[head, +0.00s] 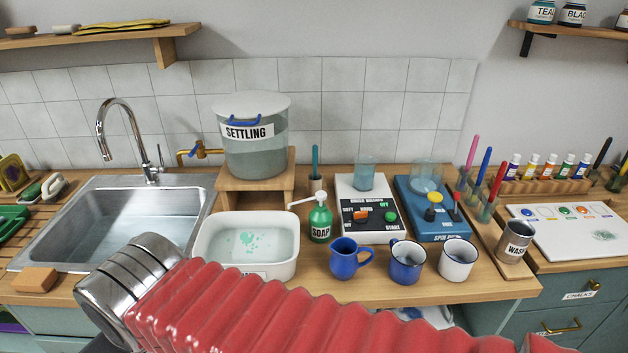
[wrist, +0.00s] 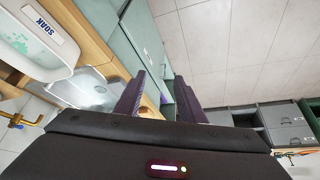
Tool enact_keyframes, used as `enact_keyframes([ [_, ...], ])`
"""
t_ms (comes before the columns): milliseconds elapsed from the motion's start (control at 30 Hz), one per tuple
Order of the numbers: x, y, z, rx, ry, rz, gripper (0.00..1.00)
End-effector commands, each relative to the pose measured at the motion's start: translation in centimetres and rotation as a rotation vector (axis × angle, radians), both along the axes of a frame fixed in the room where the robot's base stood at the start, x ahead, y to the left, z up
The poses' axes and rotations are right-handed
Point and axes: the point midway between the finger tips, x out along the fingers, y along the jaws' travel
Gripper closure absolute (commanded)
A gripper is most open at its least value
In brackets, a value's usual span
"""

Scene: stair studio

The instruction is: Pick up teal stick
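A thin teal stick (head: 315,158) stands upright in a small clear holder (head: 318,184) on the counter, behind the green soap bottle, between the wooden stand and the white panel. My gripper (wrist: 160,88) shows in the wrist view with its two dark fingers apart and nothing between them. It hangs near the counter's front edge, with cabinets and tiled floor beyond the fingers. The gripper's fingers are out of the head view, where only my red arm and its metal end show low in front. The stick is not seen in the wrist view.
A green soap bottle (head: 320,219) stands in front of the stick. The white basin (head: 288,258), wooden stand (head: 236,186) and settling tank (head: 262,157) are to its left. White (head: 384,224) and blue (head: 436,226) panels are to its right, with blue (head: 344,260) and white (head: 456,258) mugs in front.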

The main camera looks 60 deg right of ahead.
Motion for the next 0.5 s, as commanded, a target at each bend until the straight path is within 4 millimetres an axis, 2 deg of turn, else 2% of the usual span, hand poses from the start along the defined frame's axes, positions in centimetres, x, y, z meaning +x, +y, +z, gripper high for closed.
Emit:
enact_keyframes([
  [133, 1.5, -0.7, 0.3, 0.015, -0.025, -0.027, 0.64],
  [267, 4.2, -2.8, 0.9, 0.036, -0.079, -0.08, 0.64],
  [367, 6.9, -5.1, 1.5, 0.052, -0.138, -0.139, 0.64],
  [500, 10.4, -9.5, 2.4, 0.056, -0.229, -0.238, 0.64],
])
